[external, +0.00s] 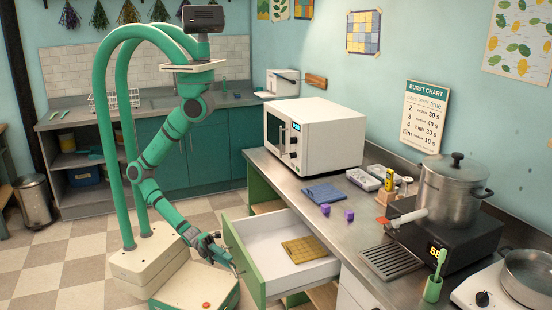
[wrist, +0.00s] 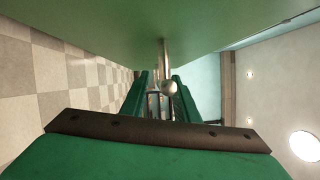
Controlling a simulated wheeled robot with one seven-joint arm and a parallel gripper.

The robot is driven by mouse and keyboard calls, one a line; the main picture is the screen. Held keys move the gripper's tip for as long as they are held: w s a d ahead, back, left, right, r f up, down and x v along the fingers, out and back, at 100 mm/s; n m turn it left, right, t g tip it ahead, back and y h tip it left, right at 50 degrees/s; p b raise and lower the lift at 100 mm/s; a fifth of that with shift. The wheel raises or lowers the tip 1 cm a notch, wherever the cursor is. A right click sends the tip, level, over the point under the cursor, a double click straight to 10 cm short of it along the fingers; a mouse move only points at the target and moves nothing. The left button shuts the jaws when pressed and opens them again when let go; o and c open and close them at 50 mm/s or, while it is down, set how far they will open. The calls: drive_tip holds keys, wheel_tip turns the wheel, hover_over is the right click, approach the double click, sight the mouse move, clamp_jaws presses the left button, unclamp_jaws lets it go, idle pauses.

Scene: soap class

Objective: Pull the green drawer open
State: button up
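The green-fronted drawer (external: 243,262) stands pulled well out from under the steel counter in the external view, its white inside showing. A yellow square cloth or sheet (external: 304,249) lies in it. In the wrist view the green drawer front (wrist: 150,28) fills the top, with a metal handle (wrist: 168,87) standing out from it. My gripper (external: 231,262) is low at the outer side of the drawer front. In the wrist view my gripper's green fingers (wrist: 160,92) are apart, with the handle's end between them, nearer the right finger. Contact is not clear.
The counter above holds a white microwave (external: 312,135), a blue cloth (external: 324,193), purple blocks (external: 325,209) and a pot (external: 451,190) on a dark heater. Checkered floor (external: 60,262) is open on the left. A bin (external: 36,200) stands far left.

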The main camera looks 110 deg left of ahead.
drive_tip(key=v, duration=0.9)
drive_tip(key=shift+s, duration=0.35)
drive_tip(key=shift+a, duration=0.15)
